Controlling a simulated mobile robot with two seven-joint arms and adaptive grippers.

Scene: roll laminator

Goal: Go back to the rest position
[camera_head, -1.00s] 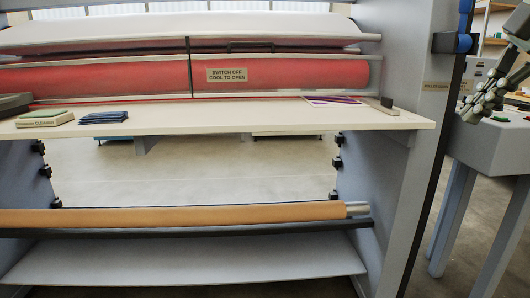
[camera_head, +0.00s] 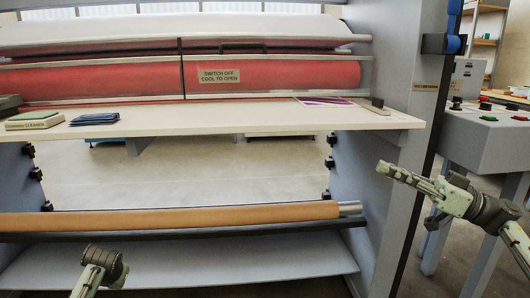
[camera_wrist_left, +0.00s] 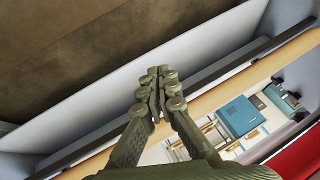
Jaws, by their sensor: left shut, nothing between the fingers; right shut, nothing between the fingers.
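My right gripper (camera_head: 408,178) is in the head view at the right, in front of the laminator's right side frame. It is shut and empty, and its fingers point left. My left arm shows at the bottom left of the head view, where the gripper itself cannot be made out. In the left wrist view my left gripper (camera_wrist_left: 158,88) is shut with nothing between its fingertips. It appears over the laminator's lower part, with the orange-brown roll (camera_wrist_left: 206,99) behind it.
The laminator has a cream table (camera_head: 250,122) under red rollers (camera_head: 90,80). A cleaner block (camera_head: 34,121), blue cloths (camera_head: 95,118) and a purple-printed sheet (camera_head: 322,101) lie on it. The brown roll (camera_head: 180,217) lies below. A control console (camera_head: 490,140) stands at right.

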